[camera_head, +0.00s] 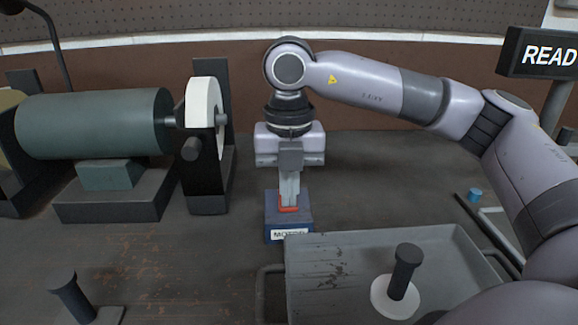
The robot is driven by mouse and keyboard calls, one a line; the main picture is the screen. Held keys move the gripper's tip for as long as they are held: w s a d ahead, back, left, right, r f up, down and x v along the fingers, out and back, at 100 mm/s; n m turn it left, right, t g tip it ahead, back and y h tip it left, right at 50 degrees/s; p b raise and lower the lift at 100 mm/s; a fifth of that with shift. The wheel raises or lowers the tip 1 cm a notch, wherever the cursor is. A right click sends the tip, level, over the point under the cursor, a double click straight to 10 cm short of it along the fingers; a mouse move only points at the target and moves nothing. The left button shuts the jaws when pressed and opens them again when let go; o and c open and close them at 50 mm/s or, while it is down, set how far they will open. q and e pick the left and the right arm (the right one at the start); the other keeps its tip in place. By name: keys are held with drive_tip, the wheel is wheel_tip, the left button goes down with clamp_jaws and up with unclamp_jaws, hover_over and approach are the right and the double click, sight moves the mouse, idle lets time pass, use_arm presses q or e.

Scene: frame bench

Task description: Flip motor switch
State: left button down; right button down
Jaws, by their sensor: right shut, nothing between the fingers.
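The motor switch is a small blue box (300,224) with a white label reading MOTOR on its front and a red-orange part (287,209) on top. It stands on the bench behind the grey tray. My right gripper (289,200) points straight down over the box, fingers shut with nothing between them. The fingertips are at the red part and seem to touch it, but I cannot tell for sure. They hide part of the switch, so its position is unclear. My left gripper is not in view.
A bench grinder with a green motor (95,124) and a pale wheel (203,103) stands at the left. A grey tray (340,270) holds a black-handled piece (404,270) on a white disc. Another black knob (70,295) is front left. A READ sign (540,53) stands at upper right.

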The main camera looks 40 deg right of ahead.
drive_tip(key=shift+f, duration=0.3)
drive_tip(key=shift+s+f+b, duration=0.1)
drive_tip(key=shift+f+b, duration=0.3)
drive_tip(key=shift+b, duration=0.05)
drive_tip(key=shift+r+p, duration=0.4)
drive_tip(key=shift+r, duration=0.05)
drive_tip(key=shift+r+p, duration=0.35)
drive_tip(key=shift+r, duration=0.2)
